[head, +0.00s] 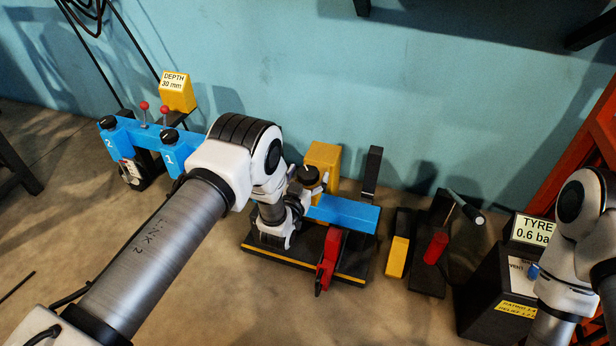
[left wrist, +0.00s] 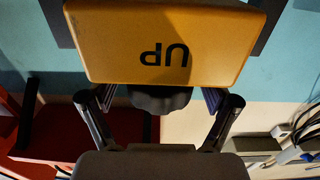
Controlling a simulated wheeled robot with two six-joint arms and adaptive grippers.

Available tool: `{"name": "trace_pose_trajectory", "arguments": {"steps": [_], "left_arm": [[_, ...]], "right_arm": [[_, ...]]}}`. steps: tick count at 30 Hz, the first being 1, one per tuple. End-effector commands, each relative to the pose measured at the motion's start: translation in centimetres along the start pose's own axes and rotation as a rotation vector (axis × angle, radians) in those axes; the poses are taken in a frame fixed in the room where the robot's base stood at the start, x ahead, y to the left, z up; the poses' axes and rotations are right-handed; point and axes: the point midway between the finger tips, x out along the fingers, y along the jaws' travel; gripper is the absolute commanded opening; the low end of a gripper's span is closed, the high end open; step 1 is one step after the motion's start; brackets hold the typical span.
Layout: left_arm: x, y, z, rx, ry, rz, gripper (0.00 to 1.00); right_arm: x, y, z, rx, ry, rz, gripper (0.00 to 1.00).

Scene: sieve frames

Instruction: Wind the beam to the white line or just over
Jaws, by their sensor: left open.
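A blue beam (head: 345,212) stretches to the right from a black knob (head: 309,176) above a black base with a yellow stripe (head: 300,268). A yellow block (head: 324,155) stands behind the knob; in the left wrist view the block (left wrist: 120,60) reads "UP", upside down. My left gripper (head: 308,188) is at the knob. In the left wrist view its open fingers (left wrist: 162,115) stand on either side of the dark knob (left wrist: 160,98), with gaps visible. An upright black post (head: 373,168) stands behind the beam. I cannot make out a white line. My right gripper is out of view.
A red-handled part (head: 329,258) is at the base's front. Left is a blue two-knob unit (head: 147,135) with a "DEPTH 30 mm" sign (head: 178,92). Right are a red-gripped tool on a black stand (head: 436,248) and a tyre-pressure box (head: 495,290). Front floor is clear.

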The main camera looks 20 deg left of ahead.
Motion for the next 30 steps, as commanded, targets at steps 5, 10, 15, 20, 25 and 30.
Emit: {"name": "trace_pose_trajectory", "arguments": {"steps": [5,10,15,20,25,30], "left_arm": [[-0.03,-0.01,-0.02,0.000,0.000,0.000,0.45],[-0.03,-0.02,-0.03,0.000,0.000,0.000,0.27],[-0.01,-0.06,-0.06,0.000,0.000,0.006,0.27],[0.00,-0.15,-0.12,0.000,0.001,0.042,0.27],[0.02,-0.21,-0.19,0.001,0.002,0.125,0.27],[0.05,-0.29,-0.18,0.000,0.003,0.251,0.27]], "right_arm": [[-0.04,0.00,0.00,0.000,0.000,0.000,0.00],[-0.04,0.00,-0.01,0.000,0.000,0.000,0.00],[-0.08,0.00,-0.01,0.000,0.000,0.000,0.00],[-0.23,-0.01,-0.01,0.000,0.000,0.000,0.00],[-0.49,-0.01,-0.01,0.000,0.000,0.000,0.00],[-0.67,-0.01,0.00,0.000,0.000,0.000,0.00]]}}
